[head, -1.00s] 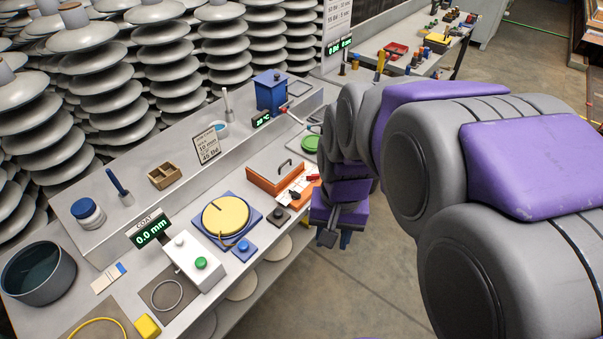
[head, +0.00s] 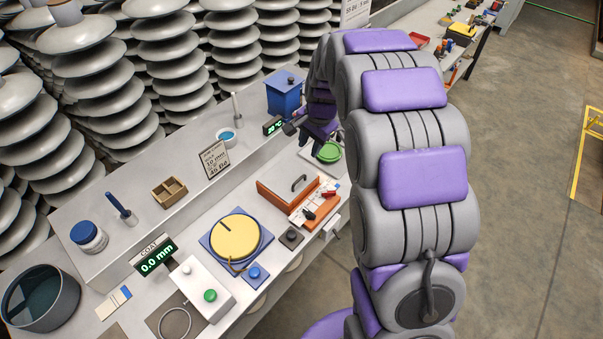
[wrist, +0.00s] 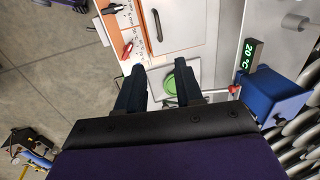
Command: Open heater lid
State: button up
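The heater looks to be the blue box (head: 285,95) with a small dark knob on its closed top, at the back right of the bench. Beside it a green display (head: 273,125) reads a temperature, 20 °C in the wrist view (wrist: 250,53). The blue box also shows at the right of the wrist view (wrist: 272,97), beside my gripper. A red-tipped lever (wrist: 234,89) sticks out next to it. My gripper (wrist: 160,86) is open and empty, its two dark fingers apart. In the head view my arm partly hides it near the box.
A green dish (head: 328,152) lies on the bench beneath my gripper. An orange-sided box (head: 287,185) with a handled lid is nearer, with a yellow disc (head: 235,237) in front. Insulator stacks (head: 180,60) rise close behind the bench.

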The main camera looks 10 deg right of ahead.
aim_at(301, 177)
jog(key=f+b, duration=0.1)
jog(key=f, duration=0.4)
jog(key=w+a+f+b, duration=0.1)
jog(key=f, duration=0.4)
jog(key=w+f+b, duration=0.1)
jog(key=f, duration=0.4)
jog(key=shift+w+a+f, duration=0.1)
jog(key=shift+w+a, duration=0.1)
jog(key=shift+a, duration=0.15)
grip_shut()
dwell(0.7)
